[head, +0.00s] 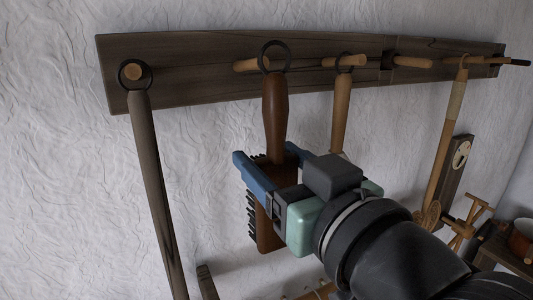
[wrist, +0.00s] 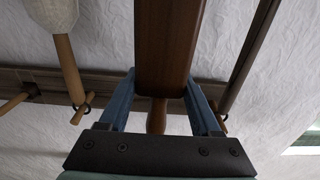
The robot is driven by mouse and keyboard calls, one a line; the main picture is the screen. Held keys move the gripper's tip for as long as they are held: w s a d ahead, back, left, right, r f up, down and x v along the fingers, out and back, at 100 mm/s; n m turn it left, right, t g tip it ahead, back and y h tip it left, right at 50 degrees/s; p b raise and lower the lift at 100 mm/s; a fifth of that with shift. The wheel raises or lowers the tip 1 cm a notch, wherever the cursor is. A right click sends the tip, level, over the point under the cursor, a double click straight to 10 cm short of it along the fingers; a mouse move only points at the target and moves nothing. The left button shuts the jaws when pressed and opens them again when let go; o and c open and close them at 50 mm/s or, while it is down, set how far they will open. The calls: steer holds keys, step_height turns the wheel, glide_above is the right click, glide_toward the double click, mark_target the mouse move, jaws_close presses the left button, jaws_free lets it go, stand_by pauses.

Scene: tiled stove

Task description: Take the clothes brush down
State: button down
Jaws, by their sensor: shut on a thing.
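The clothes brush (head: 275,115) hangs upright, with a reddish-brown handle, a dark ring at its top and dark bristles on its left side. Its ring overlaps the end of a wooden peg (head: 250,64); I cannot tell whether it is around the peg or just in front of it. My gripper (head: 268,170) is shut on the brush's wooden body below the handle, one blue finger on each side. In the wrist view the brush body (wrist: 168,45) lies between the fingers of my gripper (wrist: 160,85); the ring is hidden there.
The dark peg rail (head: 190,85) runs along the white textured wall. A dark-handled tool (head: 155,190) hangs on the left. A light-handled tool (head: 341,110) hangs close right of the brush. Another long-handled tool (head: 445,140) hangs farther right, near a shelf with a pot (head: 522,240).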

steer(key=shift+s, duration=0.25)
steer(key=shift+s+d+f+b, duration=0.3)
steer(key=shift+s+d, duration=0.1)
steer(key=shift+s, duration=0.5)
steer(key=shift+s+d+f+b, duration=0.25)
steer(key=shift+s+d, duration=0.1)
steer(key=shift+s, duration=0.55)
steer(key=shift+s+d+f+b, duration=0.3)
steer(key=shift+s+d, duration=0.1)
steer(key=shift+s, duration=0.5)
steer(key=shift+w, duration=0.1)
